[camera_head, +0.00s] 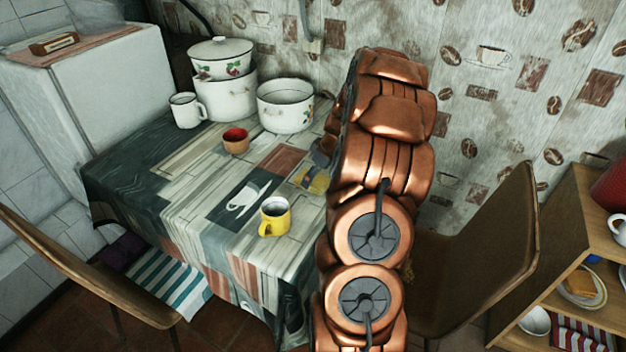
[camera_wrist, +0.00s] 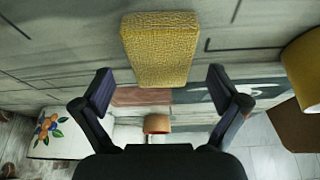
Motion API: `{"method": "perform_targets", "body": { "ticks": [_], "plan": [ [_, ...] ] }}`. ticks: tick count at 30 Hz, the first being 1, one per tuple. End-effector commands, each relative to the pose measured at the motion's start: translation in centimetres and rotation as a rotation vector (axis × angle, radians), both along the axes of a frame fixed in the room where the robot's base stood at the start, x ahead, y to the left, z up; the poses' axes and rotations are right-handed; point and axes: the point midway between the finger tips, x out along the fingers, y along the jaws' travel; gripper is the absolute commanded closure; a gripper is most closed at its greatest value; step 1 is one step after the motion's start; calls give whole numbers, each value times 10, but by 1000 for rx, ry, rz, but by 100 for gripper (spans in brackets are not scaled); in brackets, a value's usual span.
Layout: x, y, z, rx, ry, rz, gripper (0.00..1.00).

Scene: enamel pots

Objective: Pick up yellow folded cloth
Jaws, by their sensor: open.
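The yellow folded cloth (camera_wrist: 160,48) lies on the patterned tablecloth, a textured block at the top middle of the wrist view. In the head view the cloth (camera_head: 313,181) shows as a small yellowish patch beside my arm, partly covered. My gripper (camera_wrist: 160,91) is open and empty. Its two dark fingers are spread wide, one to each side of the cloth's near end in the picture. The cloth appears beyond the fingertips, and I see no contact. In the head view my arm hides most of the gripper.
A yellow mug (camera_head: 274,217) stands near the table's front, and a small red-brown cup (camera_head: 236,141) stands farther back. White enamel pots (camera_head: 285,106) and a white mug (camera_head: 187,110) line the back. Chairs stand at both sides. The table (camera_head: 150,165) has free room at left.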

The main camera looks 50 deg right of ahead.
Motion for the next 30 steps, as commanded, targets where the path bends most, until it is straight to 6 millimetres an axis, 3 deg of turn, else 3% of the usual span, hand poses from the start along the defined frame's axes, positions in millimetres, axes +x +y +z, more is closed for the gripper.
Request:
{"method": "perform_targets", "body": {
  "ticks": [5,30],
  "plan": [
    [4,2,-11,2,3,1,3],
    [4,2,-14,0,1,1,3]
  ]
}}
